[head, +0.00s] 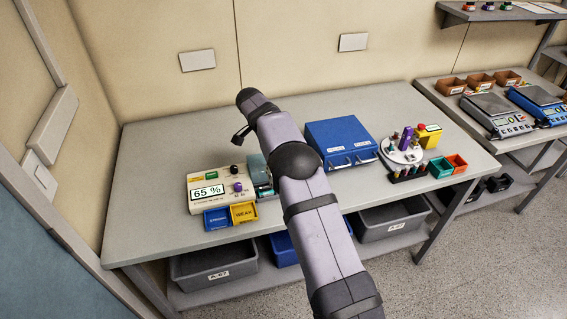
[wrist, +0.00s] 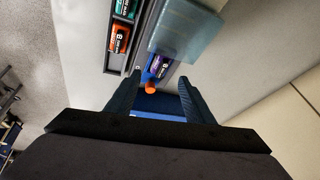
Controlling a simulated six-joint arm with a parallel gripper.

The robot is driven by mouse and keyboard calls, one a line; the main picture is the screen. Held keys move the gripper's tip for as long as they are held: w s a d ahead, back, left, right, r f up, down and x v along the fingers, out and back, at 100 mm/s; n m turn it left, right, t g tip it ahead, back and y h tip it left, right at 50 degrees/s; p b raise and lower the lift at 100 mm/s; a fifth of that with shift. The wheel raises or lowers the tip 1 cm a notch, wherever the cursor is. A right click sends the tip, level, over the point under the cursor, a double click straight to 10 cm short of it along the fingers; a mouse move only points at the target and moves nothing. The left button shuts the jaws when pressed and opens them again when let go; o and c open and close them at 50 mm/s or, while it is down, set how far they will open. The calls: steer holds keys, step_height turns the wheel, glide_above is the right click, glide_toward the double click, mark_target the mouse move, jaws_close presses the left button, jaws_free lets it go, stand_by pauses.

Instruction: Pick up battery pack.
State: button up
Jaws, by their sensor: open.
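In the wrist view, a purple pack with a dark label (wrist: 158,66) lies ahead, between the lines of my gripper's two fingers (wrist: 155,88). An orange round piece (wrist: 150,88) shows at its near end. A teal pack (wrist: 125,8) and an orange pack (wrist: 119,39) with similar labels sit in a dark holder to the left. These look like battery packs; I cannot read which is which. My gripper is open, its fingers apart with nothing clasped. In the head view my gripper (head: 241,135) is above the table, behind the cream device; the packs are mostly hidden by my arm.
A translucent teal panel (wrist: 188,30) stands close to the purple pack. A blue case (head: 340,137) stands to the right. The table's left rear is clear.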

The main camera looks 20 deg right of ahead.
steer(key=shift+p+x, duration=1.7)
steer(key=shift+x, duration=0.9)
steer(key=shift+w, duration=0.15)
steer(key=shift+a+r, duration=0.1)
jaws_close()
